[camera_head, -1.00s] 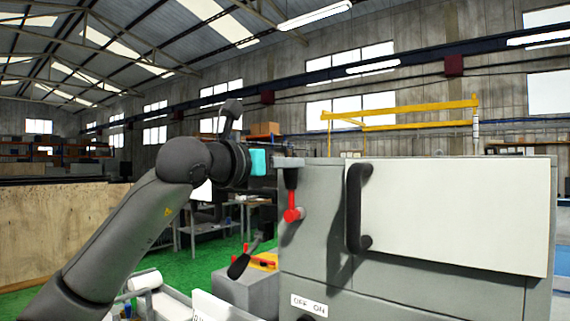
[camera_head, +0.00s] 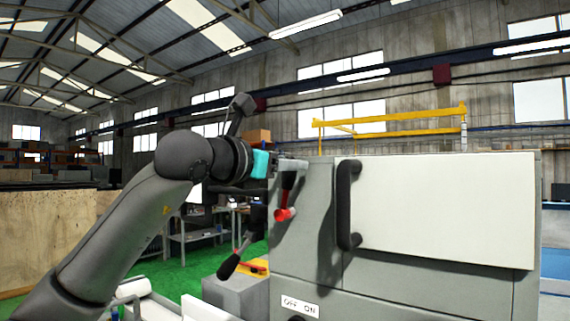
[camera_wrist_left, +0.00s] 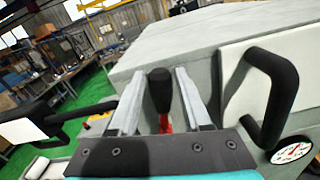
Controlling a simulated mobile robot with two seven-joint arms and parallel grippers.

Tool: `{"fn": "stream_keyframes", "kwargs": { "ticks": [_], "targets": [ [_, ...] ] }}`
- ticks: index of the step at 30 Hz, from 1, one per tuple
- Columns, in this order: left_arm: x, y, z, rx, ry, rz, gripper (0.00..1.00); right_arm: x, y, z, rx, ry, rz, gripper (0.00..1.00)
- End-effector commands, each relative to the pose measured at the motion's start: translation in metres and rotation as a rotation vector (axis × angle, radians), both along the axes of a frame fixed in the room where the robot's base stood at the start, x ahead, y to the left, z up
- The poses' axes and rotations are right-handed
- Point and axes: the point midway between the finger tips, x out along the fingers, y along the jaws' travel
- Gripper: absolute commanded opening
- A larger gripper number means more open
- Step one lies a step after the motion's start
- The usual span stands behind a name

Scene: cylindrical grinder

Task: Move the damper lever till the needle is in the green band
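The damper lever, with a black grip and red hub, stands on the grey machine's side in the head view (camera_head: 287,186), nearly upright and leaning slightly right. My left gripper is open at its grip, partly hiding it. In the left wrist view, the black grip (camera_wrist_left: 160,90) stands between the two fingers of my left gripper (camera_wrist_left: 160,75), with narrow gaps beside it. A round white gauge (camera_wrist_left: 291,152) shows at the lower right of the wrist view. Its needle and bands are too small to read. My right gripper is not in view.
A large black door handle (camera_head: 344,205) stands out from the pale panel, right of the lever. Another black-handled lever (camera_head: 230,264) sticks out below left, by a grey box (camera_head: 235,292). An OFF/ON label (camera_head: 299,306) is on the machine's lower front.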

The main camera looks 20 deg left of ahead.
Motion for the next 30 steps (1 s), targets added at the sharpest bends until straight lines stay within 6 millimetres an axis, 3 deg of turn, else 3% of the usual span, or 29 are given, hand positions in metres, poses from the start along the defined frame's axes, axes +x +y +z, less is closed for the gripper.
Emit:
{"fn": "stream_keyframes", "kwargs": {
  "ticks": [3,14,17,30],
  "targets": [
    [0.0,0.0,0.0,-0.001,0.0,0.0,0.63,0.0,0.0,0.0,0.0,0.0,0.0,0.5],
    [-0.007,0.003,0.0,-0.001,-0.003,0.0,0.63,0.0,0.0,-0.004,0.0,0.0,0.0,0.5],
    [-0.02,0.008,-0.002,0.0,-0.005,0.001,0.63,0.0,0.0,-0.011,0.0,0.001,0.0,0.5],
    [-0.114,0.042,-0.002,0.001,-0.004,0.002,0.63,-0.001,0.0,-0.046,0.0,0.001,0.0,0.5]
  ]
}}
